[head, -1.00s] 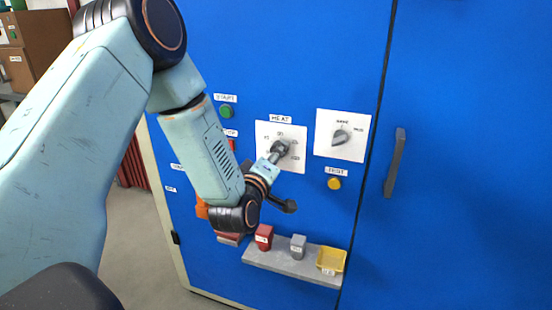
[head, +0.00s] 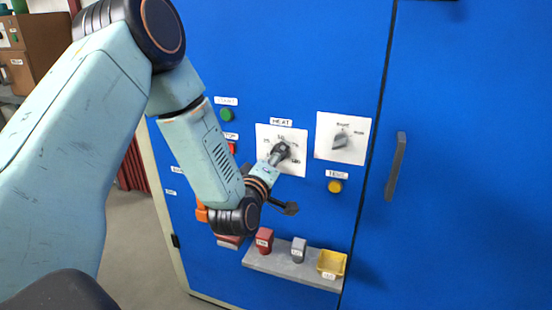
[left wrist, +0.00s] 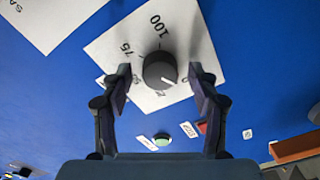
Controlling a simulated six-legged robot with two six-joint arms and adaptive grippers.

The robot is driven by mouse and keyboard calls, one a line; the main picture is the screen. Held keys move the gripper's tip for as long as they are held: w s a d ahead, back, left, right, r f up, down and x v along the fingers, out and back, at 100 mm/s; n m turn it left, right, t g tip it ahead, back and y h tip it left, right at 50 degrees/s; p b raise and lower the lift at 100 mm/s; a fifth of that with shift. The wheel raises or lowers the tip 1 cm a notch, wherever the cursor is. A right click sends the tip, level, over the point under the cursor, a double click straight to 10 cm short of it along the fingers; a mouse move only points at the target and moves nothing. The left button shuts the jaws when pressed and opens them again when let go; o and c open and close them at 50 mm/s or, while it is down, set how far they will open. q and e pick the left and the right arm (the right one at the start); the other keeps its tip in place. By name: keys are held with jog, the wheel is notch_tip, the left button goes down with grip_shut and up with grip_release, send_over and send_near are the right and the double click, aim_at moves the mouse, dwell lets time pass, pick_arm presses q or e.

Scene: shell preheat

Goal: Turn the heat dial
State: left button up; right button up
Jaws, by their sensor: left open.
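The heat dial is a dark round knob (left wrist: 160,70) with a white pointer line, on a white plate (head: 298,165) labelled HEAT. In the left wrist view the plate shows upside down, with 100 and 75 readable and lower numbers partly hidden. The pointer line slants toward the lower right there; the number it marks is unclear. My left gripper (left wrist: 163,86) is open, with one finger on each side of the knob. Gaps show between fingers and knob. In the head view the left gripper (head: 281,152) covers most of the dial. My right gripper is not in view.
A second knob (head: 340,141) sits on a white plate to the right, above a yellow button (head: 335,186). A green button (head: 226,115) is at the left. Below, a grey shelf (head: 285,269) holds a red block, a grey block and a yellow tray (head: 331,262). A door handle (head: 396,166) is farther right.

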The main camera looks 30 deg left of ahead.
pick_arm(q)
jog(key=v, duration=1.2)
jog(key=shift+f, duration=0.1)
dwell(0.4)
jog(key=s+d+f+m+g+h, duration=0.2)
jog(key=s+f+m+g, duration=0.1)
jog(key=f, duration=0.4)
jog(key=s+d+f+m+g+h, duration=0.1)
jog(key=s+d+f+m+g, duration=0.25)
jog(key=f, duration=0.25)
jog(key=s+d+f+m+g+h, duration=0.2)
jog(key=f+m+g, duration=0.1)
jog(key=f, duration=0.4)
jog(key=s+d+f+m+g, duration=0.1)
jog(key=s+f+g, duration=0.3)
jog(key=s, duration=0.6)
jog(key=s+d+f+m+g, duration=0.1)
jog(key=s+f+m+g, duration=0.2)
jog(key=s+f, duration=0.3)
jog(key=s+g, duration=0.1)
jog(key=s, duration=0.3)
jog(key=shift+d+f+m+y, duration=0.25)
jog(key=shift+f+m+y, duration=0.05)
jog(key=shift+m, duration=0.05)
